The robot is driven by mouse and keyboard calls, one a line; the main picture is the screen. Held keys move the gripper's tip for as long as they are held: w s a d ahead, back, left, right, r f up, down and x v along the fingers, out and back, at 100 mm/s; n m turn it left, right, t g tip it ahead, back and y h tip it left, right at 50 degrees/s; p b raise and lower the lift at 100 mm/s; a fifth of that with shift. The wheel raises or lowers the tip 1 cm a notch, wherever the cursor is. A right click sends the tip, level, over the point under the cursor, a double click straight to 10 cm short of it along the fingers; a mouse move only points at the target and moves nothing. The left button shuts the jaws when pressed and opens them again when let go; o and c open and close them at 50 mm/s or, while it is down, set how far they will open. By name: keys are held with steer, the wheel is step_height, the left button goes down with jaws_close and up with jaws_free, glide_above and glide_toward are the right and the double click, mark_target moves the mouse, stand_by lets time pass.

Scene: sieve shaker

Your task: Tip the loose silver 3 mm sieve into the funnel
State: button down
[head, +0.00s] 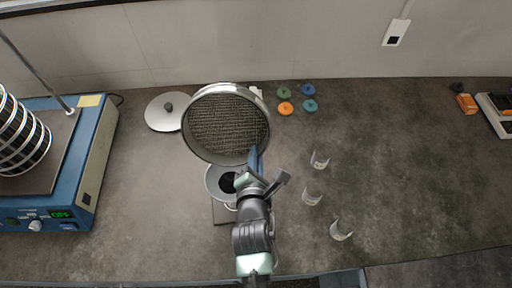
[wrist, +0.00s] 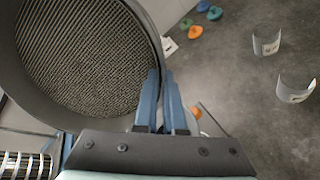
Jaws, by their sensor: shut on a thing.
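The silver sieve (head: 228,128) with a dark mesh is held up above the bench, tilted so its mesh faces the head camera. My gripper (head: 256,165) is shut on the sieve's rim at its lower right. In the wrist view the sieve (wrist: 85,50) fills the upper left, and the blue fingers of my gripper (wrist: 160,95) pinch its rim. The funnel (head: 218,186) stands below the sieve, partly hidden by the sieve and my gripper. Its dark opening shows just under the sieve's lower edge. I cannot tell whether anything lies in the sieve.
A blue shaker (head: 90,165) with a sieve stack (head: 22,135) stands at the left. A silver lid (head: 166,112) lies behind. The bench's right part is mostly free.

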steer(key=shift+r, duration=0.1)
stand_by(0.3)
steer(key=p, duration=0.3)
steer(key=shift+w+r+g, duration=0.1)
steer(key=shift+r+g, duration=0.3)
steer(key=g+p, duration=0.1)
steer(key=p, duration=0.1)
steer(key=g+p, duration=0.1)
steer(key=p, duration=0.4)
steer(key=shift+w+r+g, duration=0.25)
steer(key=shift+g, duration=0.15)
steer(key=shift+g+p, duration=0.5)
steer(key=shift+p, duration=0.2)
steer(key=shift+f, duration=0.3)
